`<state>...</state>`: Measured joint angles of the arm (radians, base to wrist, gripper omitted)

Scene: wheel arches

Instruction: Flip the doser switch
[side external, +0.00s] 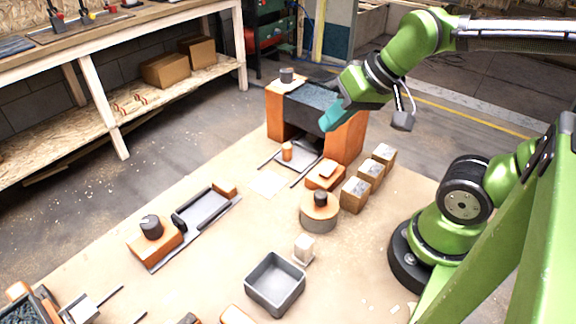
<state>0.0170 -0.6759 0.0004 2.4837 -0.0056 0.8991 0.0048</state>
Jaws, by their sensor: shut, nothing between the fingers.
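An orange stand (345,138) with a dark bin of grey-blue material on top stands at the back of the work surface; it may be the doser. A dark knob (287,75) sits on its upper left. A low orange block with a light top piece (326,170) lies in front of it; I cannot tell which part is the switch. My gripper (328,120), with teal fingers, is shut and empty. It appears over the right front edge of the bin and hides part of it. I cannot tell whether it touches.
Several wooden blocks (371,170) stand right of the stand. A round wooden piece with a black knob (319,212) is in front. A grey open box (274,286) and an orange unit with a dark tray (205,211) lie nearer. The board's middle has clear room.

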